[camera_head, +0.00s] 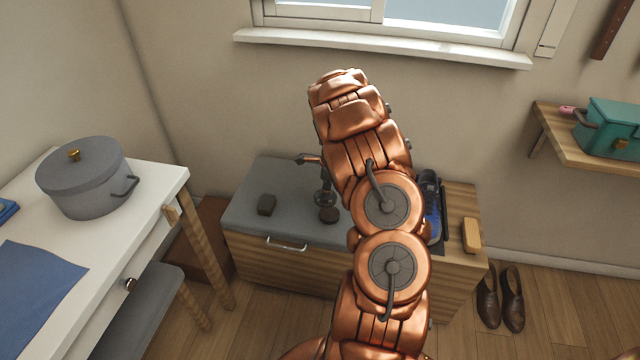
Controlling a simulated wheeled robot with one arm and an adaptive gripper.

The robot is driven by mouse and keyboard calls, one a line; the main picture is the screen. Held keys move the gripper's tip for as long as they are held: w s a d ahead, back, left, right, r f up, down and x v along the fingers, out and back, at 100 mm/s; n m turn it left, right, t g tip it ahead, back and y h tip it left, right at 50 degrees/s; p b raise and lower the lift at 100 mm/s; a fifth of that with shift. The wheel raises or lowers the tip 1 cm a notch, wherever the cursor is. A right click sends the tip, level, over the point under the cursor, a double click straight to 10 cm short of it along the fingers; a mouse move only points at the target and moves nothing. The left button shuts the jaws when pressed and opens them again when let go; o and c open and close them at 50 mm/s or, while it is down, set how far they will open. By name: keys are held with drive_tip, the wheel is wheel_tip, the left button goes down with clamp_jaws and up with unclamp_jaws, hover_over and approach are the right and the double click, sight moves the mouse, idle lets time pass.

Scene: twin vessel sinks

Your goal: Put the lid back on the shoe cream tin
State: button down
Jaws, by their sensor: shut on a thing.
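My gripper (323,197) is at the end of my copper arm, pointing down over the grey top of the low bench. It is shut on a small dark round thing that looks like the lid (322,200). The shoe cream tin (328,215) shows as a small dark brown round shape on the bench, just below the gripper in the picture. The lid and tin are small and overlap here, so I cannot tell whether they touch. My arm hides the part of the bench to the right of the tin.
A white table (110,240) with a grey pot (85,182) stands left. Brown shoes (501,297) are on the floor.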

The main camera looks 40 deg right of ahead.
sight(331, 195)
drive_tip(key=shift+s+d+f+m, duration=0.25)
drive_tip(key=shift+d+f+m, duration=0.05)
drive_tip(key=shift+d+m, duration=0.2)
drive_tip(key=shift+s+d+f+m, duration=0.2)
drive_tip(key=shift+d+f+m, duration=0.1)
drive_tip(key=shift+d+m, duration=0.15)
drive_tip(key=shift+w+a+f, duration=0.1)
drive_tip(key=shift+a+f, duration=0.1)
drive_tip(key=shift+f, duration=0.65)
drive_tip(key=shift+f+b, duration=0.75)
drive_tip(key=shift+f, duration=1.55)
drive_tip(key=shift+f, duration=0.15)
drive_tip(key=c, duration=0.9)
unclamp_jaws()
drive_tip(key=shift+c, duration=0.2)
drive_tip(key=shift+o, duration=0.3)
drive_tip(key=o, duration=0.4)
